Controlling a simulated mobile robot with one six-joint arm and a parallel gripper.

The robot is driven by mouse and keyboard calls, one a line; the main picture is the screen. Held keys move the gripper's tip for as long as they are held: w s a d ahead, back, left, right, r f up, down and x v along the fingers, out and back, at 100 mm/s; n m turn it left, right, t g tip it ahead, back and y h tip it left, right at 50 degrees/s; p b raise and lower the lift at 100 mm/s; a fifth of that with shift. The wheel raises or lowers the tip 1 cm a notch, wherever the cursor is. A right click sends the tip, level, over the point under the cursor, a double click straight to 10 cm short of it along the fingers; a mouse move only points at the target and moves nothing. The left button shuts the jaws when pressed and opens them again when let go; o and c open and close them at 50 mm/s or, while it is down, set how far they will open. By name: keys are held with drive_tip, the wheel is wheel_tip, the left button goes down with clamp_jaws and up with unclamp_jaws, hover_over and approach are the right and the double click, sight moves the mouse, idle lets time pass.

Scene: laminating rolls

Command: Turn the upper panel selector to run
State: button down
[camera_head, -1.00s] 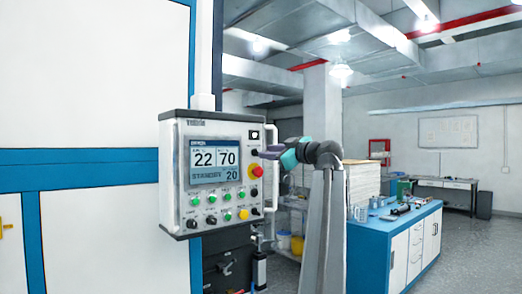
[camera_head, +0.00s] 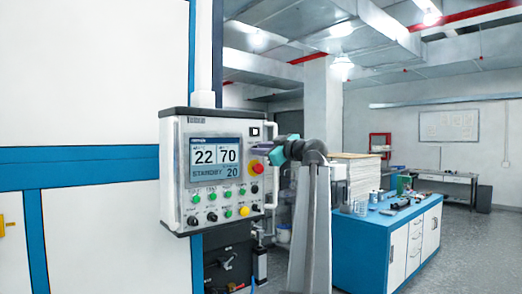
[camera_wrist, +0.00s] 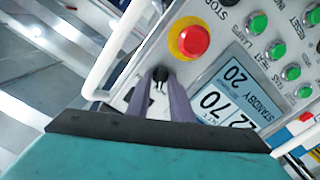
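The control panel (camera_head: 218,220) hangs beside the white machine, its screen (camera_head: 216,158) reading STANDBY with 22, 70 and 20. The upper panel selector is a small black knob (camera_wrist: 160,74), above the red emergency stop (camera_head: 257,168) in the head view, where my gripper hides it. The wrist view shows the panel turned nearly upside down. My gripper (camera_wrist: 161,84) has its two grey-purple fingers on either side of the knob with a narrow gap between them. It looks open; contact with the knob cannot be made out. In the head view, my gripper (camera_head: 262,148) points left at the panel.
The red emergency stop also shows close to the fingers in the wrist view (camera_wrist: 192,40). A white rail (camera_head: 270,185) runs along the panel's right edge. Green buttons, black knobs and a yellow button (camera_head: 244,211) lie below the screen. A blue-topped workbench (camera_head: 360,235) stands right.

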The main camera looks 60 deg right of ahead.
drive_tip(key=shift+m+b, duration=0.35)
drive_tip(key=shift+m, duration=0.15)
drive_tip(key=m, duration=0.3)
drive_tip(key=m+b, duration=0.1)
drive_tip(key=m, duration=0.3)
drive_tip(key=m+b, duration=0.1)
drive_tip(key=m, duration=0.3)
drive_tip(key=shift+s+d, duration=0.1)
drive_tip(key=shift+d, duration=0.15)
idle(0.3)
drive_tip(key=c, duration=1.9)
unclamp_jaws()
drive_tip(key=shift+o, duration=0.2)
drive_tip(key=shift+s, duration=0.1)
